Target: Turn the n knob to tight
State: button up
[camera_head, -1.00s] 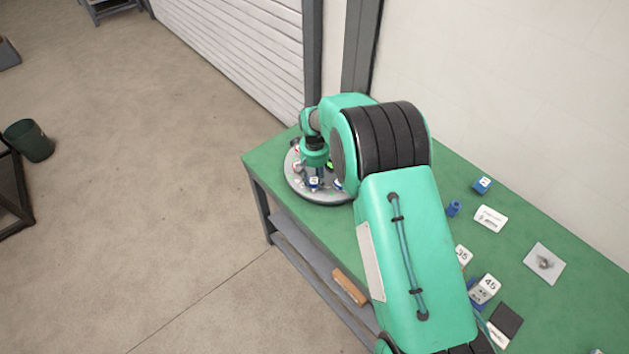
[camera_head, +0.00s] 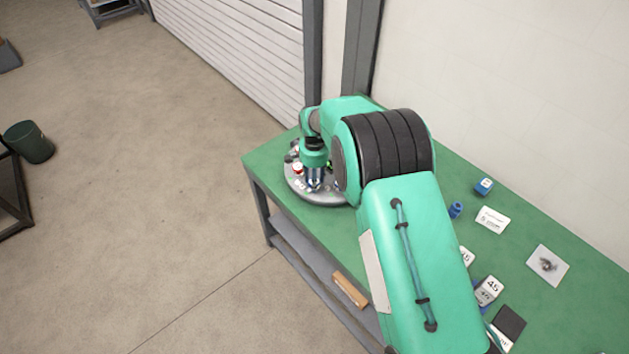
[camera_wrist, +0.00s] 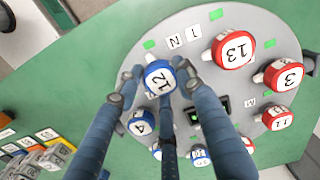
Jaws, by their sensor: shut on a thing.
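A round grey plate (camera_head: 322,199) with several knobs sits at the far left end of the green table. In the wrist view its rim (camera_wrist: 268,22) shows on the right. A blue knob marked 12 (camera_wrist: 158,80) has a white N label (camera_wrist: 177,40) and another white label (camera_wrist: 195,32) just above it. My gripper (camera_wrist: 157,72) is shut on this blue knob, with fingers at its left, right and lower sides. In the head view my gripper (camera_head: 314,182) is down at the plate, and the knob between its fingers cannot be made out. Any tight mark is not legible.
Red knobs marked 13 (camera_wrist: 232,50), 3 (camera_wrist: 284,75) and 11 (camera_wrist: 277,118) stand right of the held knob. A blue knob marked 4 (camera_wrist: 141,123) is close below left. Green marks (camera_wrist: 150,44) dot the plate. Blocks and cards lie along the table (camera_head: 440,180).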

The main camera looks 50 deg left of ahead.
jog(key=shift+s+f, duration=0.2)
jog(key=shift+s, duration=0.05)
jog(key=o, duration=1.1)
jog(key=shift+w+r, duration=0.1)
jog(key=shift+r, duration=0.15)
jog(key=shift+w+r, duration=0.1)
jog(key=shift+r, duration=0.15)
notch_tip(320, 180, up, 11)
jog(key=shift+r, duration=0.1)
